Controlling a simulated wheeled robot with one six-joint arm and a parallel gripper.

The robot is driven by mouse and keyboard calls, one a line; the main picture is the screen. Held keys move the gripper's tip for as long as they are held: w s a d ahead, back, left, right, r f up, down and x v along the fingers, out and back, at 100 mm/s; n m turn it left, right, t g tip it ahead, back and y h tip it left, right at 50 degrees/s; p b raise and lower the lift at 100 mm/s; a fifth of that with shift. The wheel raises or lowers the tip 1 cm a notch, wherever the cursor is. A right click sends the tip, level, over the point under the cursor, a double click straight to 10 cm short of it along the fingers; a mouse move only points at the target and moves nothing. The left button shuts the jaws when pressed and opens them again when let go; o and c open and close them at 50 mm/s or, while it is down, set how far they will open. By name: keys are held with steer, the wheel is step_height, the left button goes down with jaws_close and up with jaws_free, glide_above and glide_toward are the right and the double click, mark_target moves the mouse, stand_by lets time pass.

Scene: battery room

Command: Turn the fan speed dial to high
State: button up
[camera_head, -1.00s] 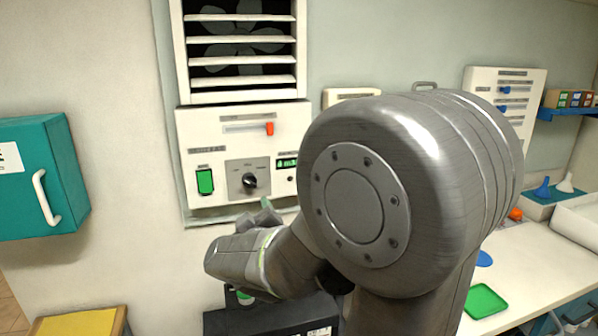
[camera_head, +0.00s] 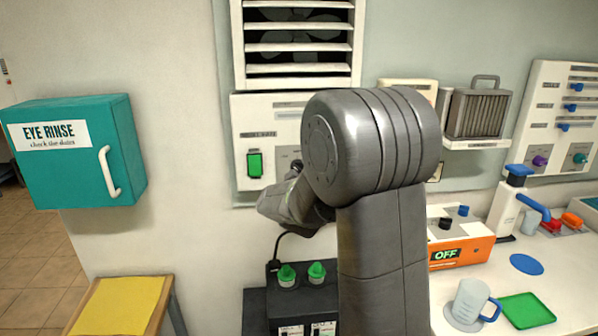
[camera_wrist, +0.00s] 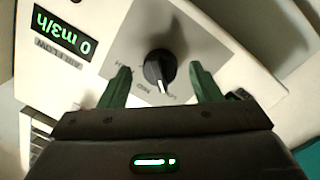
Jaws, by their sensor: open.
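The fan speed dial (camera_wrist: 158,68) is a black knob with a white pointer line, on a grey plate on the white fan panel (camera_head: 240,112). In the wrist view the pointer points down the picture; the small labels around it are too blurred to read surely. My gripper (camera_wrist: 160,70) is open, with one green finger on each side of the knob and a visible gap to each. In the head view my arm hides the dial and the fingers. The airflow display (camera_wrist: 62,33) reads 0 m3/h, upside down in the wrist view.
A green rocker switch (camera_head: 255,164) sits left on the panel, below the louvred fan vent (camera_head: 297,68). A black box (camera_head: 306,301) with green caps is below my arm. The teal eye rinse cabinet (camera_head: 75,165) is left; an orange-fronted unit (camera_head: 462,252) reading OFF is right.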

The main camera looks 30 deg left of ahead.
steer(key=shift+w+a, duration=0.15)
steer(key=shift+w, duration=0.1)
steer(key=c, duration=1)
